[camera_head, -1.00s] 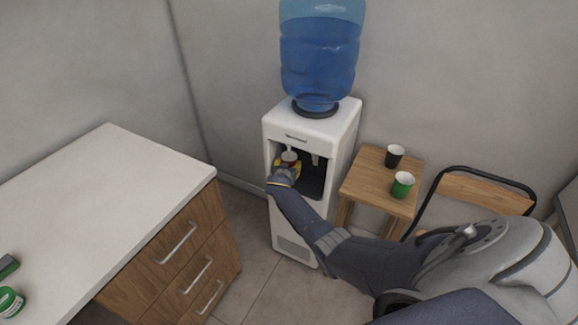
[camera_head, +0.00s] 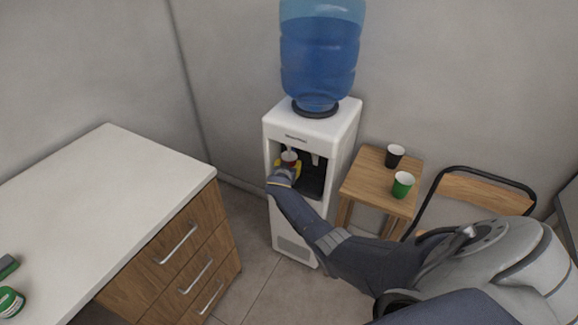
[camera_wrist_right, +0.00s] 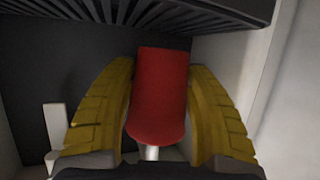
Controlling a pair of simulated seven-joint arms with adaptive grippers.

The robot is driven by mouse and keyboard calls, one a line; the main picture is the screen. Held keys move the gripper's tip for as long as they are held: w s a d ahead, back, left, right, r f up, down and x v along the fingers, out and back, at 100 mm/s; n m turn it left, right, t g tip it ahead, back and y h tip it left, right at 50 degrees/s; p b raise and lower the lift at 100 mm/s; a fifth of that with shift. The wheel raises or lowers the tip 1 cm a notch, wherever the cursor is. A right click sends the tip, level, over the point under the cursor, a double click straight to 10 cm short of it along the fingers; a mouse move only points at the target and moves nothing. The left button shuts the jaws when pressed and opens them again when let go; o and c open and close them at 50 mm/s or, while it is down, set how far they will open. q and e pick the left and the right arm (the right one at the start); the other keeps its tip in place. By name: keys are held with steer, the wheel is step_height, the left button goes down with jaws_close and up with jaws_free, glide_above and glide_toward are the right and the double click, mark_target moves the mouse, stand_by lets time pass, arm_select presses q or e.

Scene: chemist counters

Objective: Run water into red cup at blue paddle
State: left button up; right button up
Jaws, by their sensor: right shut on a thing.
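The red cup (camera_head: 289,157) is inside the bay of the white water dispenser (camera_head: 335,128), at its left tap. My right gripper (camera_head: 287,166) has its yellow fingers shut around the cup. In the right wrist view the red cup (camera_wrist_right: 158,95) sits between the two fingers. A white paddle (camera_wrist_right: 152,153) shows partly behind the cup's lower end in that view, and another white paddle (camera_wrist_right: 56,125) stands clear to the left. I see no blue mark on either. Whether the cup touches the paddle, and whether water flows, I cannot tell. My left gripper is not in view.
A dark drip grate (camera_wrist_right: 150,12) crosses the top of the wrist view. A wooden stool (camera_head: 375,190) right of the dispenser holds a black cup (camera_head: 394,157) and a green cup (camera_head: 402,186). A chair (camera_head: 485,190) stands further right. A white counter (camera_head: 110,190) is at left.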

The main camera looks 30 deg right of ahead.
steer(key=shift+s+a, duration=0.4)
steer(key=shift+a, duration=0.3)
steer(key=shift+s+a, duration=0.4)
steer(key=shift+a, duration=0.35)
steer(key=shift+s+a, duration=0.4)
steer(key=shift+a, duration=0.3)
steer(key=shift+a, duration=0.1)
steer(key=s+a, duration=0.4)
steer(key=a, duration=0.4)
steer(key=shift+s+a, duration=0.35)
stand_by(1.3)
